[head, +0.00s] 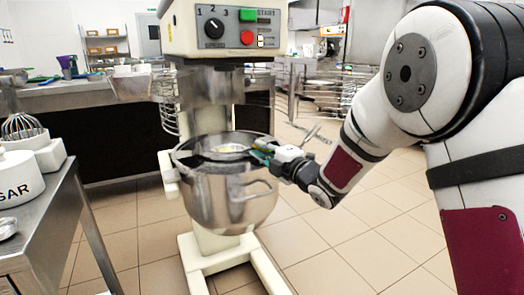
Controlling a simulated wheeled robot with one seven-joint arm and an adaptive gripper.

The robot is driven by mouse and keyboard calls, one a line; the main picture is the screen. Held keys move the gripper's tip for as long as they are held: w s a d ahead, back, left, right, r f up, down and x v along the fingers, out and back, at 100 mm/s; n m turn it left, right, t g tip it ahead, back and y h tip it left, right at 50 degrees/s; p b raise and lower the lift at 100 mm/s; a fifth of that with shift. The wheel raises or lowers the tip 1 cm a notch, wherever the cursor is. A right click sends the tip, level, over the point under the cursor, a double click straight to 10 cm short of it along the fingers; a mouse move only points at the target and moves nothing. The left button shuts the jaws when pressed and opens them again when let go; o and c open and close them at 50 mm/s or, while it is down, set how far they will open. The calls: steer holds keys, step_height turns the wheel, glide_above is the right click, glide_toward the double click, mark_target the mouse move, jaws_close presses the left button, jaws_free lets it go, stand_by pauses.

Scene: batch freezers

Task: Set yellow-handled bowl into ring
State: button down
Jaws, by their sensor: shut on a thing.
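A large steel mixing bowl (222,203) is upright below the mixer head, with a silver loop handle on its front right side. A ring (183,160) shows around the bowl's upper edge. I cannot tell whether the bowl rests in it. A yellowish patch shows inside the rim, but no yellow handle is clear. My gripper (263,153) reaches in from the right and is shut at the bowl's right rim. Its fingertips are small and partly hidden, so the exact grip point is unclear.
The cream mixer (215,30) with dial and buttons stands over the bowl. A steel table (45,210) at left holds a sugar container (18,175) and a whisk (22,127). A counter (90,95) stands behind. Tiled floor is open at right.

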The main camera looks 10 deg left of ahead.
steer(key=shift+f+b, duration=0.15)
steer(key=shift+b, duration=0.15)
steer(key=c, duration=1.6)
jaws_free()
steer(key=shift+o, duration=0.2)
steer(key=shift+f, duration=0.1)
steer(key=shift+f, duration=0.15)
